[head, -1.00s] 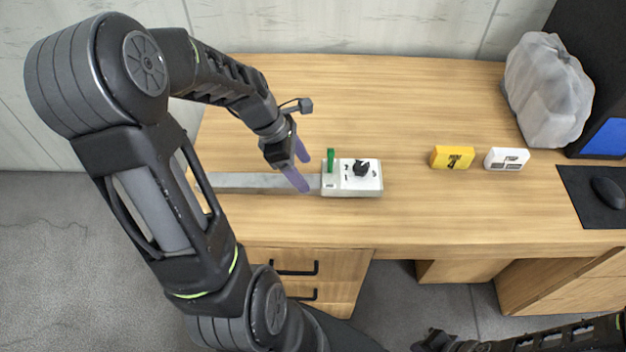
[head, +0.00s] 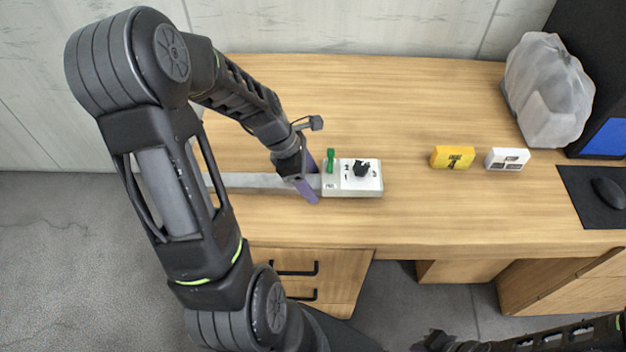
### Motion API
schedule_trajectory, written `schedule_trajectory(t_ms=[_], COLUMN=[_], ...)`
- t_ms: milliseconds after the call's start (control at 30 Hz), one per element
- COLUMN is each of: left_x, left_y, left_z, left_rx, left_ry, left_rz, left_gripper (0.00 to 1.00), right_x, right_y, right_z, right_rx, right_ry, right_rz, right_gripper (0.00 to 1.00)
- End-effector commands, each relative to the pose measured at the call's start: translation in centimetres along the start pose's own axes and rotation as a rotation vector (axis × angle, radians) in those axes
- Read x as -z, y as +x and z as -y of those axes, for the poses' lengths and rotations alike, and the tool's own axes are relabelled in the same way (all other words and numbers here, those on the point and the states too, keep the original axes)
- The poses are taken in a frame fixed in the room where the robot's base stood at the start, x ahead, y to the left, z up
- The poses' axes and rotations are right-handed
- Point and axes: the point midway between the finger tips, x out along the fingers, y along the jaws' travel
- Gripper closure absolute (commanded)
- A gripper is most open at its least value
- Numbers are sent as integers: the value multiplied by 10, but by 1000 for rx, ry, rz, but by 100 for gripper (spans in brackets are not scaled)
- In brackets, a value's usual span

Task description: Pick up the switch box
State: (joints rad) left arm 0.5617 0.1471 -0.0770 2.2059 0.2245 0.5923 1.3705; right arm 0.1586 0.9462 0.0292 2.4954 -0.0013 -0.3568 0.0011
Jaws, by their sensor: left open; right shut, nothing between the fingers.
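The switch box (head: 352,189) is a white and grey box on the desk, with a black knob (head: 361,169) and a green lever (head: 330,160) on top. A grey bar (head: 245,180) runs from its left end to the left. My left gripper (head: 315,182) is open at the box's left end, its purple fingers around or over the bar where it meets the box; whether they touch is unclear. My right arm (head: 530,338) shows at the bottom right; its dark gripper (head: 436,341) is partly in view at the frame's lower edge, away from the box.
A yellow block (head: 452,157) and a white block (head: 507,159) stand right of the box. Further right are a bagged bin (head: 548,92), a mouse (head: 608,192) and its black mat (head: 578,205). The desk (head: 430,215) is clear around the box's front and back.

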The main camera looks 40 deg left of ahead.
Motion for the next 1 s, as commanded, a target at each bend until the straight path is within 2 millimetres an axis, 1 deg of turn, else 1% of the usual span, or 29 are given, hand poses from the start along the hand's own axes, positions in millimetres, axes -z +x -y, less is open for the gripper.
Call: schedule_trajectory(t_ms=[67,833,1000], left_x=[0,0,0], left_y=[0,0,0], left_z=[0,0,0], left_rx=[0,0,0], left_ry=[0,0,0], left_rz=[0,0,0], left_gripper=[36,99,100], right_x=[0,0,0], right_y=[0,0,0], right_z=[0,0,0], right_rx=[0,0,0], right_ry=[0,0,0], right_rz=[0,0,0], right_gripper=[100,100,100])
